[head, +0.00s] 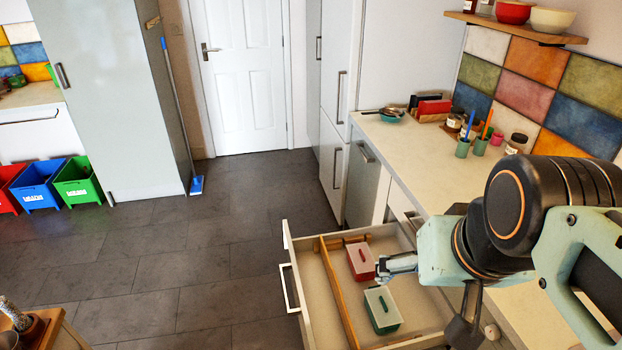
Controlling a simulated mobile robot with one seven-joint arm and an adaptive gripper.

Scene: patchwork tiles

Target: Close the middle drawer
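An open drawer (308,295) is pulled out from the right-hand counter, with its handle (287,287) facing left. A wooden divider (338,293) runs along inside it. A red box (360,261) and a green box with a pale lid (382,309) lie in the drawer. From this angle I cannot tell its level in the stack. My gripper (420,303) is over the drawer's right part, near the two boxes. Its fingers are spread apart with nothing visible between them. I cannot tell whether a finger touches the drawer or a box.
The counter (440,165) holds cups, jars and a red rack by the tiled wall. Open dark floor (200,270) lies left of the drawer. A wooden table corner (50,332) is at bottom left. Coloured bins (78,183) and a blue broom (196,185) stand farther back.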

